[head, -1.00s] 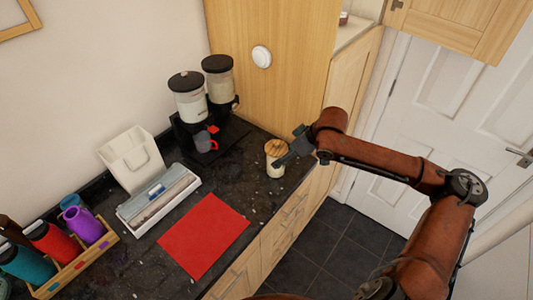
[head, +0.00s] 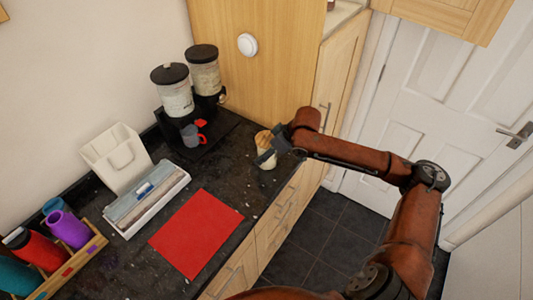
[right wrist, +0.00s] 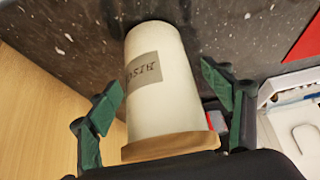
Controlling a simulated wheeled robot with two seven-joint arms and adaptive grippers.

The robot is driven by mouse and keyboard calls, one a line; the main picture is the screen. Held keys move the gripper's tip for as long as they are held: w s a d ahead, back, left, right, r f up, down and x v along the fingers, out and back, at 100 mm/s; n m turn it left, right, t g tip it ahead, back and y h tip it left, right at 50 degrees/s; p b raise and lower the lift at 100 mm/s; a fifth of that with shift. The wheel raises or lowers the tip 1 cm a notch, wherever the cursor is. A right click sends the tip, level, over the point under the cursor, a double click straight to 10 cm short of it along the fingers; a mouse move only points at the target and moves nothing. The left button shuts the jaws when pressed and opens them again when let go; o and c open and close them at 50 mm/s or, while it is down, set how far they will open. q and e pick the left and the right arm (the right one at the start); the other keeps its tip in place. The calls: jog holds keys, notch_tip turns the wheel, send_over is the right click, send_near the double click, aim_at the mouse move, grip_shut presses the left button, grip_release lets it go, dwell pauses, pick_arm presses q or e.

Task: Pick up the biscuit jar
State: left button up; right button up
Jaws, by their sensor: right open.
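The biscuit jar (head: 263,138) is a cream cylinder with a wooden lid, standing on the dark counter near its front edge. In the right wrist view the jar (right wrist: 163,75) shows a grey label with partly readable letters, and its lid is closest to the camera. My right gripper (head: 268,155) is at the jar, with a finger in front of part of its body. In the right wrist view the open green fingers (right wrist: 162,88) stand on both sides of the jar, with gaps visible. My left gripper is out of view.
A red mat (head: 196,234), a white box (head: 146,198), a white holder (head: 115,157) and a bottle rack (head: 78,262) are further left. A tall wooden cupboard (head: 285,60) rises behind.

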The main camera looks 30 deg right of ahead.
jog(key=c, duration=0.5)
jog(key=shift+s, duration=0.1)
jog(key=c, duration=1.1)
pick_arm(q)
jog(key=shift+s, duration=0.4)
pick_arm(e)
jog(key=shift+r, duration=0.15)
jog(key=shift+c, duration=0.5)
